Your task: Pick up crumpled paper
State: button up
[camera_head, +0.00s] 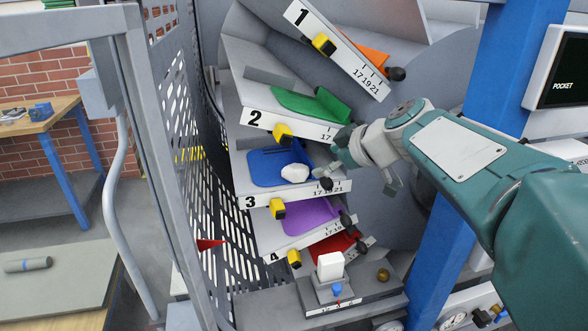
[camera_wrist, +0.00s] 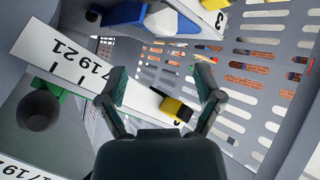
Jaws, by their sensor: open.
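The crumpled paper (camera_head: 296,172) is a small white lump on the blue sheet (camera_head: 265,168) of the shelf marked 3. My gripper (camera_head: 335,165) is just right of it in the head view, near the right end of that shelf, apart from the paper. In the wrist view my gripper (camera_wrist: 160,84) is open, with its two dark fingers spread and nothing held. A white patch (camera_wrist: 160,19) beside a blue area at the top of the wrist view may be the paper; I cannot tell surely.
Stacked shelves hold an orange sheet (camera_head: 363,56), a green sheet (camera_head: 312,103), a purple sheet (camera_head: 310,215) and a red sheet. A numbered label strip with a yellow clip (camera_wrist: 172,106) lies beyond my fingers. A perforated metal wall (camera_head: 196,150) stands left.

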aim_at(298, 169)
jog(key=x, duration=1.1)
jog(key=shift+s+a, duration=0.15)
jog(key=shift+r, duration=0.1)
jog(key=c, duration=0.8)
